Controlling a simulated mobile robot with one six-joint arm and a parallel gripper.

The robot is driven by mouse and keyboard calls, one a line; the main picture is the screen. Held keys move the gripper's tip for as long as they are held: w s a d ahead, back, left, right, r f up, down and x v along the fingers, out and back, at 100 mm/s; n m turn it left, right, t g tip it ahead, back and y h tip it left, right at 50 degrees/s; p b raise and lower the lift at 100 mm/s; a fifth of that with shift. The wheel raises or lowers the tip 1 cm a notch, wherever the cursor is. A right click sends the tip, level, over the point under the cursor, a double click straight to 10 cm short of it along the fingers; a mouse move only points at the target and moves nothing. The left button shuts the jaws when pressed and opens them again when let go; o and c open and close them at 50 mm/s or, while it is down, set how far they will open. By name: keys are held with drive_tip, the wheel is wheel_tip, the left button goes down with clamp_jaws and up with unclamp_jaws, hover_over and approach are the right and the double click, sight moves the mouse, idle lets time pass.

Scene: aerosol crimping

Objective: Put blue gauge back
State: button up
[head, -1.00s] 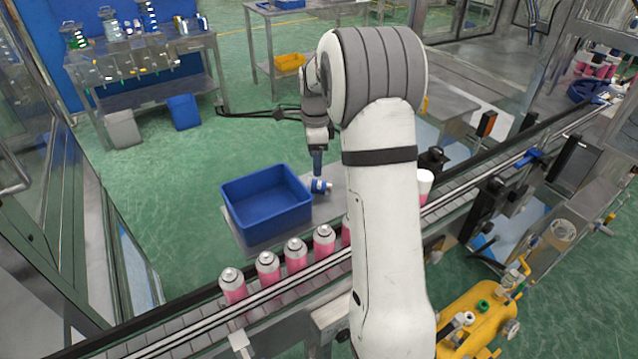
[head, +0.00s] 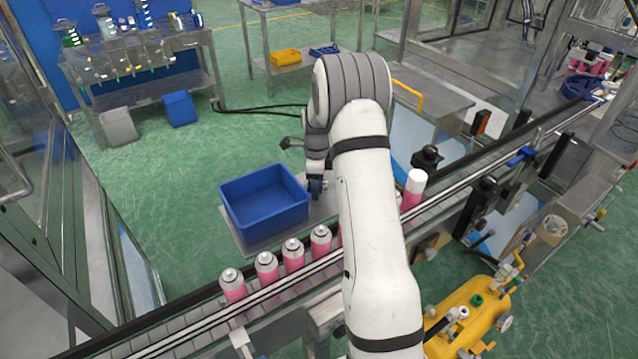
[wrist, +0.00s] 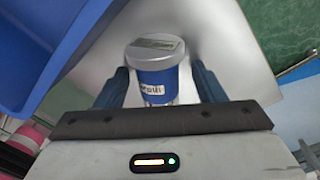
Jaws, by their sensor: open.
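The blue gauge (wrist: 155,72) is a short blue cylinder with a grey cap, a small display window on top and a white label on its side. In the wrist view it stands on a bare metal surface. My gripper (wrist: 160,84) is open, with one dark blue finger on each side of the gauge; small gaps seem to show, and I cannot tell whether either finger touches it. In the head view my gripper (head: 316,184) is low beside the blue bin, and it and my arm hide most of the gauge.
A blue bin (head: 238,213) stands just left of my gripper on the metal plate (head: 322,208). A conveyor (head: 200,308) with several pink cans (head: 268,269) runs in front. A white-topped can (head: 413,190) stands on the right. A workbench (head: 140,45) is at the back left.

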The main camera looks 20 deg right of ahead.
drive_tip(key=c, duration=1.3)
drive_tip(key=shift+o, duration=0.2)
